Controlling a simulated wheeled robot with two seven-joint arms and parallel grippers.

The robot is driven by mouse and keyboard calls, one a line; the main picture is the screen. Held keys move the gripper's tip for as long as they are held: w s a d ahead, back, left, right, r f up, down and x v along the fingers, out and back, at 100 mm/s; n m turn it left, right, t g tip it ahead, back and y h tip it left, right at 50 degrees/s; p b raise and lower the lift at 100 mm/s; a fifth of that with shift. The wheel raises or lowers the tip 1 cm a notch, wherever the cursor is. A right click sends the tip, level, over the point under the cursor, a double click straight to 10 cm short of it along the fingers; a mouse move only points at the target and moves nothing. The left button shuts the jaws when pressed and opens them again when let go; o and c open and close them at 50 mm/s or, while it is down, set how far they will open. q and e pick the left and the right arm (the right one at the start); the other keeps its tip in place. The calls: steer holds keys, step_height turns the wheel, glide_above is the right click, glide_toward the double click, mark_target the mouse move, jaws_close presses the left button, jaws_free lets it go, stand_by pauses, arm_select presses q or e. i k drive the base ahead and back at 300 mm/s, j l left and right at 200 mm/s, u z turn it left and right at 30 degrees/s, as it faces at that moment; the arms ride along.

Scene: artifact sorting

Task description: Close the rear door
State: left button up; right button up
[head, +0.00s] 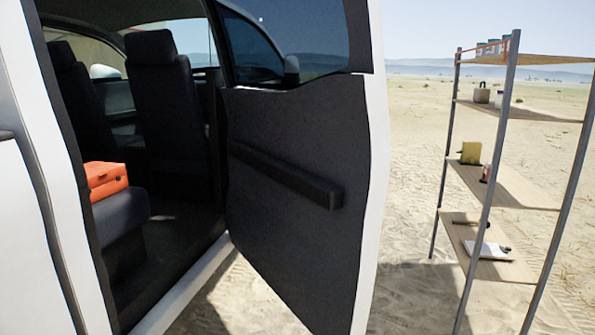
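The rear door (290,240) of the white vehicle stands wide open, with its dark inner panel facing me. A long dark armrest or handle bar (285,177) runs across the panel, and a window fills the door's upper part. The door's white outer edge (375,190) is on its right side. The door opening (175,225) is to the left of the door, with the sill at its bottom. Neither of my grippers is in view.
An orange case (106,180) sits on the rear seat (122,215) inside. A metal shelf rack (490,170) with several items stands on the sand to the right of the door. Open sand (410,130) lies between the door and the rack.

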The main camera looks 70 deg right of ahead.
mark_target(309, 162)
steer(key=l+z, duration=0.1)
steer(key=l, duration=0.4)
steer(key=i+l+z, duration=0.1)
steer(key=l, duration=0.45)
steer(key=i+l+z, duration=0.1)
steer(key=l, duration=0.4)
steer(key=i+l+z, duration=0.1)
steer(key=l, duration=0.4)
steer(key=l+z, duration=0.2)
steer(key=l, duration=0.95)
steer(key=l+z, duration=0.25)
steer(key=l, duration=1.85)
